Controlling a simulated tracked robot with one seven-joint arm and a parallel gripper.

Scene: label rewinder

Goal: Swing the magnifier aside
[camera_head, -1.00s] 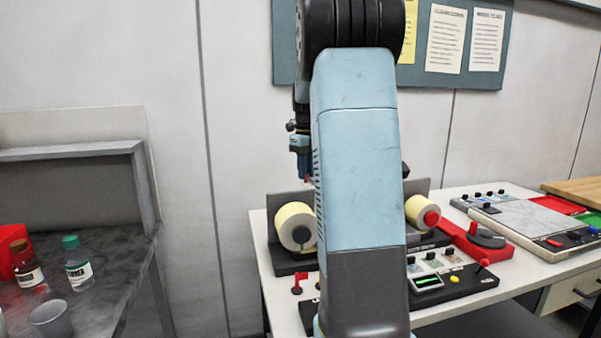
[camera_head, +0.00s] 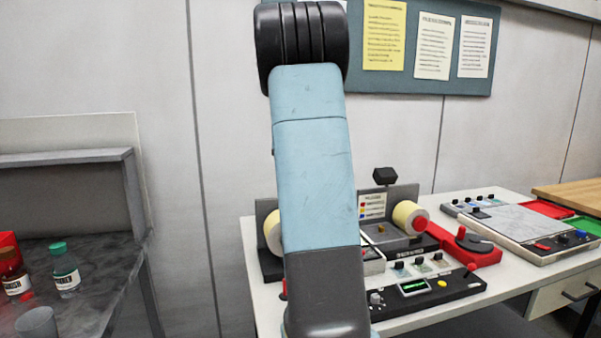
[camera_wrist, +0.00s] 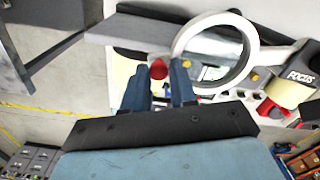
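The magnifier (camera_wrist: 249,50) shows in the wrist view as a white ring around a clear lens, with a grey arm marked FOCUS running off to the right. A red knob (camera_wrist: 158,69) sits at the ring's left edge. My gripper (camera_wrist: 161,66) is open, its two blue fingers pointing toward the ring with the red knob between or just beyond their tips. I cannot tell whether either finger touches it. In the head view my own arm hides the gripper and the magnifier's ring.
The label rewinder, with cream rolls (camera_head: 408,216), a red unit (camera_head: 462,242) and a black control panel (camera_head: 430,287), stands on a white table (camera_head: 262,318). A flat panel station (camera_head: 520,220) is at right. Bottles (camera_head: 65,270) and a cup (camera_head: 38,322) stand on a dark bench at left.

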